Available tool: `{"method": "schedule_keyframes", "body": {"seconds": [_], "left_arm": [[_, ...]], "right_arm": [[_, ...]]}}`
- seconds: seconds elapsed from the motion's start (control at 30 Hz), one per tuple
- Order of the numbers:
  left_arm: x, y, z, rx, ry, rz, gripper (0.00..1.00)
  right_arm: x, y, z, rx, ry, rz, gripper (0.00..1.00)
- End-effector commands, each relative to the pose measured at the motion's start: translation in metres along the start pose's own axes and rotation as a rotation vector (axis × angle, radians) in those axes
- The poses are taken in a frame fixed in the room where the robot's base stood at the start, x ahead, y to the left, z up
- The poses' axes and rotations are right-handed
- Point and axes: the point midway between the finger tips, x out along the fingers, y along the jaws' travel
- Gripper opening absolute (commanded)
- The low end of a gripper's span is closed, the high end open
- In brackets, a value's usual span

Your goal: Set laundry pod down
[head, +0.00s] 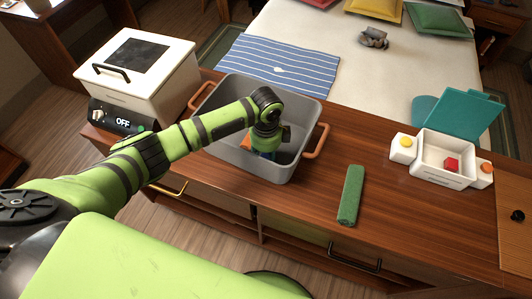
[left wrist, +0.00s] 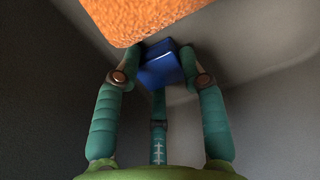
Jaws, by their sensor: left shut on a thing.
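My left gripper (head: 266,146) reaches down inside a grey bin (head: 298,113) with orange handles, in the head view. In the left wrist view its fingers (left wrist: 162,68) are closed around a small dark blue block (left wrist: 161,69), which looks like the laundry pod. A rough orange thing (left wrist: 160,20), like a sponge, lies right by the block at the top of that view. I cannot tell whether the pod touches it or the bin floor. My arm hides much of the bin's inside in the head view. My right gripper is not in view.
A white appliance (head: 150,75) with a control panel stands left of the bin. A green roll (head: 351,195) lies on the wooden counter (head: 310,200) to the right. Further right is an open white box (head: 445,172) with a teal lid and a red cube. A bed is behind.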

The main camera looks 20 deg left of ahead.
Motion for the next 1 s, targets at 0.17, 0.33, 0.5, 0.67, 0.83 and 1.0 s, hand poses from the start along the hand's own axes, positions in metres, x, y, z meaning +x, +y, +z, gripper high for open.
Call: {"method": "schedule_keyframes", "body": {"seconds": [0.17,0.33,0.5,0.67,0.83,1.0], "left_arm": [[0.003,0.000,0.000,0.000,0.000,0.000,0.53],[0.003,0.000,0.000,0.000,0.000,0.000,0.65],[0.003,0.000,0.000,0.000,0.000,0.000,0.65],[-0.008,-0.001,0.001,0.000,0.000,-0.002,0.65],[-0.039,-0.002,0.000,0.001,0.001,-0.006,0.65],[-0.076,-0.002,0.000,0.001,0.001,-0.005,0.65]], "right_arm": [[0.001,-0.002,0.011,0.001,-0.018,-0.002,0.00],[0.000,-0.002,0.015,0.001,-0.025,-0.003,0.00],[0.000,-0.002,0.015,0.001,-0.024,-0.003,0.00],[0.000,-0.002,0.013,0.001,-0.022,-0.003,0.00],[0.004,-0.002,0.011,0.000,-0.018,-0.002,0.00],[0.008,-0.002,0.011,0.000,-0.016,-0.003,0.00]]}}
